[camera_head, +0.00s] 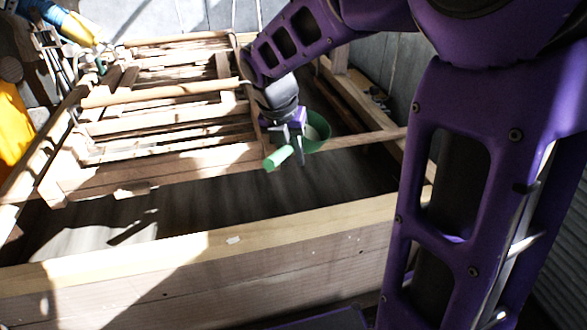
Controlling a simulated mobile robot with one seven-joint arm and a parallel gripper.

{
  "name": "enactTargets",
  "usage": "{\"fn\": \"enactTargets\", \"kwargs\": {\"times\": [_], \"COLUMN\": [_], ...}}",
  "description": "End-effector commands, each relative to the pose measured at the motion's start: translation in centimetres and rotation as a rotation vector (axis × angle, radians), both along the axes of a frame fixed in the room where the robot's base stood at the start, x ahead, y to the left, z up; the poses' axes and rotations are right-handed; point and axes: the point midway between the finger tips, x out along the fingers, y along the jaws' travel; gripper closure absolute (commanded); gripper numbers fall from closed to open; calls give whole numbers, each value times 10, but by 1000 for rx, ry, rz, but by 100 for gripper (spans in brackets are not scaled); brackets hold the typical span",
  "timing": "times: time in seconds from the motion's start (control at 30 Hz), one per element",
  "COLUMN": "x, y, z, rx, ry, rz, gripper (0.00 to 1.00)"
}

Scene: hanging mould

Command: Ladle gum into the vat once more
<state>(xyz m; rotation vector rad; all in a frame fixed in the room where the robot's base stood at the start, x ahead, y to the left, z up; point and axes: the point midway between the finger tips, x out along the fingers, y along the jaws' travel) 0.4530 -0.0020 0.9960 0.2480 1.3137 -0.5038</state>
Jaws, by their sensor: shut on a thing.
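My gripper (292,152) is at the middle of the picture, at the end of my purple arm. It is shut on the handle of a green ladle (278,158), and the pale green handle end points toward the lower left. The ladle's green bowl (322,134) shows just right of the gripper, partly hidden by it. I cannot tell whether the bowl holds any gum. The vat appears to be the large wooden box (185,244), with a dark streaked inside below the gripper. The ladle looks to be over this box, but its height is unclear.
Wooden slats and bars (165,128) lie across the box's far and left part. A bare wooden bar (365,137) runs right of the ladle. Blue and yellow things (75,27) are at the top left. The dark area before the gripper is open.

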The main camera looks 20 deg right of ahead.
Motion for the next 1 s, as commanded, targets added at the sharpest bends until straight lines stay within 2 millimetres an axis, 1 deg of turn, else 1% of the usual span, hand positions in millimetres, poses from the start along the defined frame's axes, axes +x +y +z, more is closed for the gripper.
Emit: {"fn": "enactTargets", "kwargs": {"times": [0.03, 0.07, 0.13, 0.17, 0.5, 0.6, 0.7, 0.83, 1.0], "x": [2, 2, 3, 3, 3, 3, 3, 3, 3], "y": [3, 4, 4, 5, 6, 4, 4, 4, 4], "z": [-5, -6, -6, 1, -6, 13, 24, 34, 40], "rx": [-23, -40, -83, -104, -331, -337, -336, -334, -333], "ry": [25, 43, 79, 105, 318, 315, 314, 314, 314], "rz": [7, 7, 4, 9, 7, 0, 0, 0, 0], "gripper": [100, 100, 100, 100, 100, 100, 100, 100, 100]}}
